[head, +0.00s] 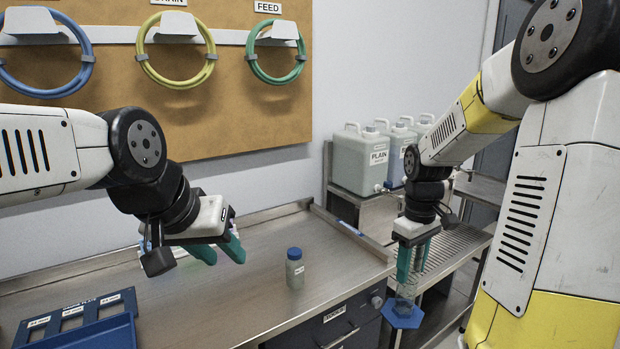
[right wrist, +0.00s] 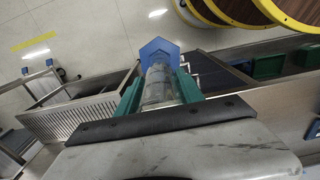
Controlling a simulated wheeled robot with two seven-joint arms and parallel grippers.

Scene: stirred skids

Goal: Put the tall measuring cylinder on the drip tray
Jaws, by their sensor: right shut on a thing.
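The tall measuring cylinder (head: 405,292) is clear with a blue hexagonal foot. My right gripper (head: 412,264) is shut on it and holds it upright, in the air by the bench's right end. In the right wrist view the cylinder (right wrist: 158,85) sits between the green fingers of my right gripper (right wrist: 158,92), its blue foot pointing away. The drip tray (head: 455,248) is a slatted metal surface right of the bench, behind the cylinder; it also shows in the right wrist view (right wrist: 75,115), left of the cylinder. My left gripper (head: 220,250) is above the bench, its green fingers apart and empty.
A small blue-capped bottle (head: 295,270) stands on the steel bench (head: 240,300). A blue slotted tray (head: 85,322) lies at front left. Several jugs (head: 360,160) stand on a shelf behind the drip tray. The slats look clear.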

